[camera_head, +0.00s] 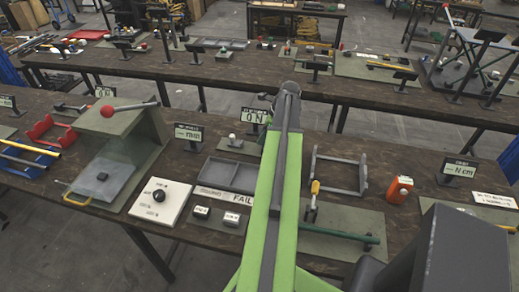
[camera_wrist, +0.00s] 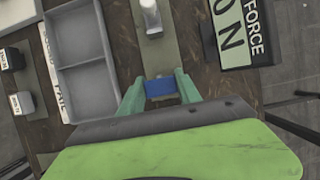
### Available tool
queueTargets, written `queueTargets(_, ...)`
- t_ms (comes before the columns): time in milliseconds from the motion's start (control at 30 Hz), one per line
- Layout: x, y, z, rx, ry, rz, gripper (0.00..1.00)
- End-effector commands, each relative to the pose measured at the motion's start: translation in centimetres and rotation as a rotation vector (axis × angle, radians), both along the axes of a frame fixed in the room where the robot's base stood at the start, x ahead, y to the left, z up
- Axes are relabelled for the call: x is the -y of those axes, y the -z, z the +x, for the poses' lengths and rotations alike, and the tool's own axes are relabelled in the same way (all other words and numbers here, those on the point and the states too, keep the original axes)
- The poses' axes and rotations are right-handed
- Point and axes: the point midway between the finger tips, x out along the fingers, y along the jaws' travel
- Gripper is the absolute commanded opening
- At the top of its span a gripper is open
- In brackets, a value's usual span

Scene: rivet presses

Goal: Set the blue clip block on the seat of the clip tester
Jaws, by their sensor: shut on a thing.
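The blue clip block (camera_wrist: 160,88) sits between the two teal fingers of my gripper (camera_wrist: 160,82) in the wrist view. The gripper is shut on it. Ahead of it is an olive strip bearing a metal post with a white top (camera_wrist: 150,14), which may be part of the clip tester. The force display (camera_wrist: 240,28) stands to its right and reads 0 N. In the head view the display (camera_head: 255,116) and a white-knobbed piece (camera_head: 233,141) show left of my arm. My arm hides the gripper and block there. The tester's seat is not clearly identifiable.
A grey divided tray (camera_wrist: 82,75) lies left of the block, with a FAIL label (camera_head: 240,198) beside it in the head view. A red-knobbed press (camera_head: 125,125) stands at left. A grey frame (camera_head: 340,172) and an orange device (camera_head: 399,189) are right of my arm.

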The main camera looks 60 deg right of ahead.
Motion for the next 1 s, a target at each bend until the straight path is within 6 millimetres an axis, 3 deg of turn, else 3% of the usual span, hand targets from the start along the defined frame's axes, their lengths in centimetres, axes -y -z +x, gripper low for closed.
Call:
queueTargets(33, 0.0, 1.1, 1.0, 0.0, -0.001, 0.0, 0.0)
queueTargets(167, -0.1, 1.5, 2.2, 0.0, 0.0, 0.0, 0.0)
queueTargets(367, -0.2, 2.0, 2.3, 0.0, 0.001, -0.001, 0.0)
queueTargets(600, -0.2, 5.8, 2.3, 0.0, 0.001, -0.001, 0.0)
queueTargets(967, -0.1, 5.8, 2.2, 0.0, 0.001, -0.001, 0.0)
queueTargets(1000, -0.1, 5.8, 2.2, 0.0, 0.001, -0.001, 0.41)
